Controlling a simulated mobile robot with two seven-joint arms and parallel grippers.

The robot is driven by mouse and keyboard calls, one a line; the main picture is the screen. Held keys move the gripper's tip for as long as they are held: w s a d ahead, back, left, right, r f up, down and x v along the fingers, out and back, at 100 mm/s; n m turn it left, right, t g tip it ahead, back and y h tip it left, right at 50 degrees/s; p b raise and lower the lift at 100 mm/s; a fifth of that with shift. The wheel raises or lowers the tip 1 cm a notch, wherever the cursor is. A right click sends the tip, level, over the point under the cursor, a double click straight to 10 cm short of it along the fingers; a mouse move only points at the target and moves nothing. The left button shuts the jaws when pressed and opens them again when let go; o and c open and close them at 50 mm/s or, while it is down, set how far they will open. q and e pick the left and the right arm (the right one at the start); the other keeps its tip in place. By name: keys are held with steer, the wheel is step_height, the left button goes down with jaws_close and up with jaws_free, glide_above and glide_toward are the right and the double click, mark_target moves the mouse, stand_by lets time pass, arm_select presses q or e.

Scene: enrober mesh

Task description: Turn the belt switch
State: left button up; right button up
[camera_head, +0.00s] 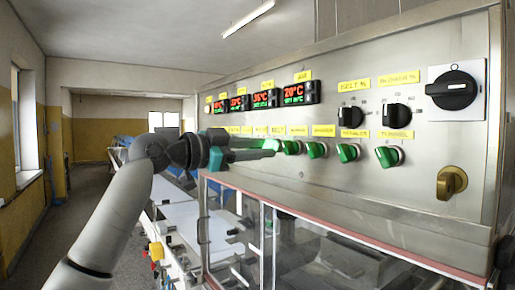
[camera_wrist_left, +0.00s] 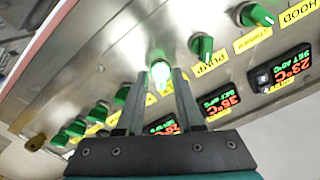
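The belt switch is one of a row of green knobs on the steel control panel; its yellow BELT label (camera_head: 277,130) shows in the head view. My left gripper (camera_head: 268,148) is at that part of the row and covers the knobs there. In the left wrist view, its two fingers (camera_wrist_left: 158,72) stand apart on either side of a brightly lit green knob (camera_wrist_left: 160,75). This knob appears to be the belt switch, but its label is partly hidden between the fingers. I cannot tell whether the fingers touch it. My right gripper is out of view.
More green knobs (camera_head: 347,152) continue to the right, close together. Above are red-green displays (camera_head: 300,92), black dials (camera_head: 397,116) and a large black rotary switch (camera_head: 453,90). A brass handle (camera_head: 452,182) is at lower right. A clear-walled enclosure (camera_head: 300,245) juts out below the panel.

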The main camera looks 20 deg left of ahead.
arm_select(q)
jaws_close()
stand_by(0.5)
steer(key=n+p, duration=0.4)
steer(key=n, duration=0.2)
steer(key=shift+p, duration=0.35)
steer(key=n+p, duration=0.4)
steer(key=n, duration=0.2)
steer(key=shift+d, duration=0.1)
steer(key=shift+p, duration=0.3)
steer(key=shift+o, duration=1)
jaws_free()
steer(key=shift+s, duration=0.1)
